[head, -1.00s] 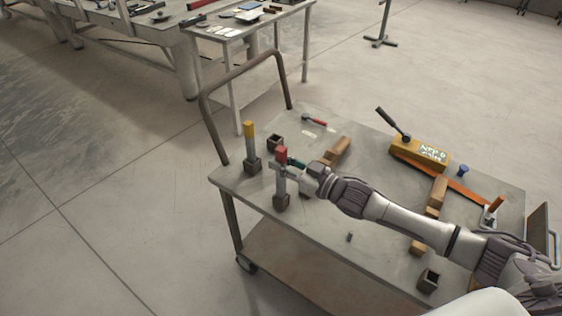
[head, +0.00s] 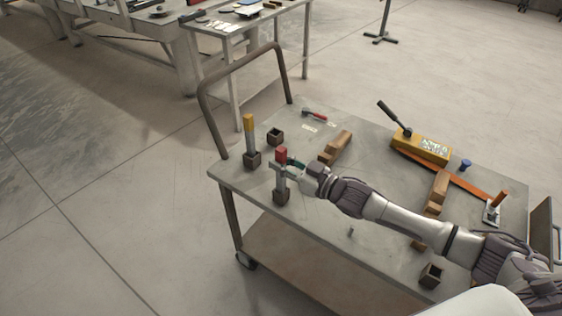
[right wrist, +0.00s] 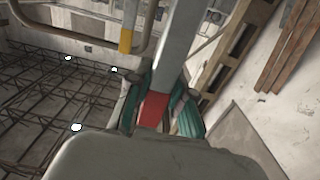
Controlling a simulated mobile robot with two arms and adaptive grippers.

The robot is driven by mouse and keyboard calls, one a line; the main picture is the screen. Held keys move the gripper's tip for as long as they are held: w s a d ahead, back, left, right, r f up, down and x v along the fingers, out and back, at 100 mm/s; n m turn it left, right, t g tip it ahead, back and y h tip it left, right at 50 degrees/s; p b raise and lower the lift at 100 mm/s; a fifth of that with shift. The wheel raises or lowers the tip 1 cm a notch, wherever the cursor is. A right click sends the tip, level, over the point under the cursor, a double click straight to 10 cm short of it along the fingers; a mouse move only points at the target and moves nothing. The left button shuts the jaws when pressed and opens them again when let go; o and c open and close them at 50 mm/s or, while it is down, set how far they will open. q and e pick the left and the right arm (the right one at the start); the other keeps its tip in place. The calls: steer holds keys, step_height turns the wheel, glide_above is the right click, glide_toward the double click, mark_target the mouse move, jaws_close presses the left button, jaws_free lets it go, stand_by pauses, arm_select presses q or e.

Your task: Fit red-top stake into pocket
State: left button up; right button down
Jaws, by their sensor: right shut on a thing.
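The red-top stake (head: 281,156) is a grey upright post with a red end, near the left end of the cart top. In the right wrist view the red part (right wrist: 153,110) shows between the green-padded fingers (right wrist: 160,105), with the grey shaft running up. My left gripper is not in view.
A yellow-top stake (head: 249,135) stands in a pocket behind left. Empty pockets (head: 275,136) (head: 431,275) sit on the cart. Wooden blocks (head: 336,148), a yellow box with a lever (head: 422,148) and an orange bar (head: 455,180) lie behind my arm.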

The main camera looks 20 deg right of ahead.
steer(key=shift+f, duration=0.35)
steer(key=c, duration=1)
jaws_free()
steer(key=shift+o, duration=0.2)
steer(key=v, duration=1.2)
